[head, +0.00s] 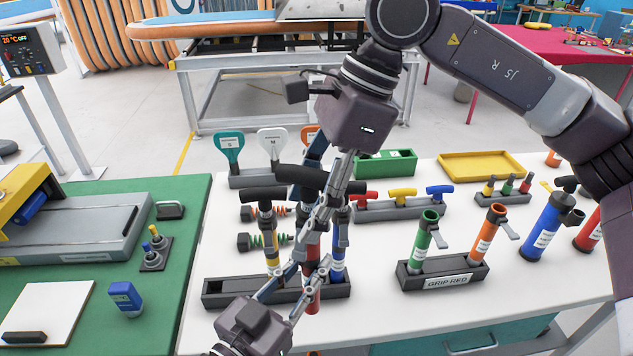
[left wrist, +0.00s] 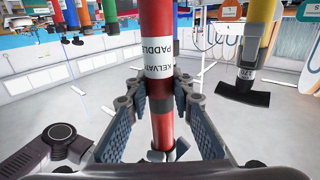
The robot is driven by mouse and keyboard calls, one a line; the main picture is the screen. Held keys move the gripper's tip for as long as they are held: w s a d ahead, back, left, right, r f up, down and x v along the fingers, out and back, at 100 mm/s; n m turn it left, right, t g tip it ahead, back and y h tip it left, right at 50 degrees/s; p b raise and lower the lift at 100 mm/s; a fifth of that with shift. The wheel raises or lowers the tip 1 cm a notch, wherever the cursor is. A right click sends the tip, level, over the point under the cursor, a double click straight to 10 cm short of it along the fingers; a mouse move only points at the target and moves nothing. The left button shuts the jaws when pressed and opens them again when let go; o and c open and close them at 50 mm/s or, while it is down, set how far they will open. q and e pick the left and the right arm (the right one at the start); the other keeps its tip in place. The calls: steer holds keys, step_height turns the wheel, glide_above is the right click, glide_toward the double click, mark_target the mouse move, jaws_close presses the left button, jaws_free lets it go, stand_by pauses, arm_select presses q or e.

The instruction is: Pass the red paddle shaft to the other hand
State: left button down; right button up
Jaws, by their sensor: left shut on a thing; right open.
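The red paddle shaft (head: 312,236) is upright, with a black T-shaped top (head: 299,175). My left gripper (head: 308,270) is shut on its lower part. In the left wrist view the red shaft (left wrist: 160,25) with its white label runs between the fingers of my left gripper (left wrist: 158,102). My right gripper (head: 314,212) is open and comes down from above, in front of the shaft's upper part. I cannot tell whether its fingers touch the shaft. The shaft's lower end overlaps the front of the black rack (head: 222,291).
A yellow shaft (head: 271,245) and a blue shaft (head: 338,258) stand close on either side in the rack. A black stand marked GRIP RED (head: 443,281) holds green and orange tubes to the right. Bare white tabletop (head: 390,325) lies in front.

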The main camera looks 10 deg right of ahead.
steer(key=shift+a+f, duration=0.1)
steer(key=shift+f, duration=0.05)
steer(key=c, duration=1.3)
arm_select(q)
steer(key=c, duration=1.6)
jaws_free()
arm_select(e)
steer(key=shift+c, duration=0.4)
